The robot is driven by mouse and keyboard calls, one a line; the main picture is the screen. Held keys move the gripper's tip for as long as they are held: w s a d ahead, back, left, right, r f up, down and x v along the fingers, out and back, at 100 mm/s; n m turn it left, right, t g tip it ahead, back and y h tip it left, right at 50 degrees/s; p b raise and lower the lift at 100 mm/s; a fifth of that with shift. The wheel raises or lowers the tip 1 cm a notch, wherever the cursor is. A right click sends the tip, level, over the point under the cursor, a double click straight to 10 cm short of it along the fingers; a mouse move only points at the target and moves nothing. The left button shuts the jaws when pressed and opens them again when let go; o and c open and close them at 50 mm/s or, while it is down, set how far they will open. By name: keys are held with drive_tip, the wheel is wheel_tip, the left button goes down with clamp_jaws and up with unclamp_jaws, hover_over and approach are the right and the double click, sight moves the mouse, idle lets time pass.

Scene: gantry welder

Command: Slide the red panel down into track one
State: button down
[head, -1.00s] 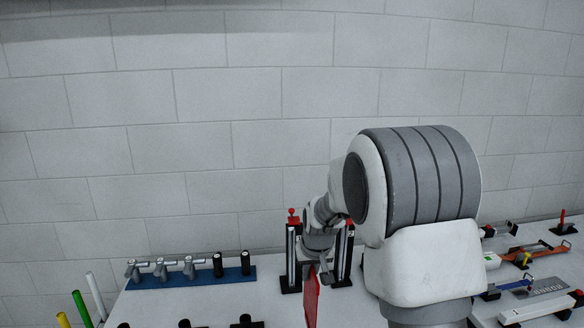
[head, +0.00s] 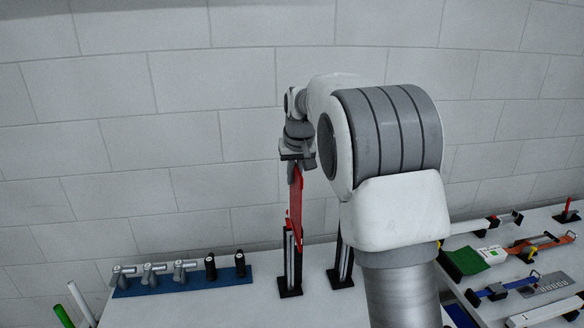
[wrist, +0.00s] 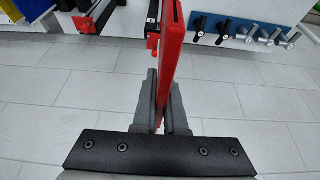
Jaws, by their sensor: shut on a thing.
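The red panel (head: 296,205) is upright, held edge-on below my gripper (head: 297,163) in the head view. My gripper is shut on its upper part; in the wrist view the grey fingers (wrist: 161,88) lie on both sides of the panel (wrist: 173,45). Two black upright posts with silver channels stand on the table, a left post (head: 289,260) and a right post (head: 342,262). The panel's lower part overlaps the top of the left post in the head view. I cannot tell whether it is inside a channel, or which channel is track one.
A blue rack (head: 183,281) with several grey and black handles lies left of the posts. On the right are a green mat (head: 467,262), an orange tool (head: 537,243) and other tools. The white table (head: 240,305) is bare in front of the posts.

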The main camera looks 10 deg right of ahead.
drive_tip(key=shift+f+b, duration=1.55)
drive_tip(key=shift+f, duration=0.85)
wheel_tip(320, 180, down, 25)
drive_tip(key=b, duration=1.7)
drive_tip(key=c, duration=0.9)
unclamp_jaws()
drive_tip(key=shift+r, duration=0.15)
idle(1.6)
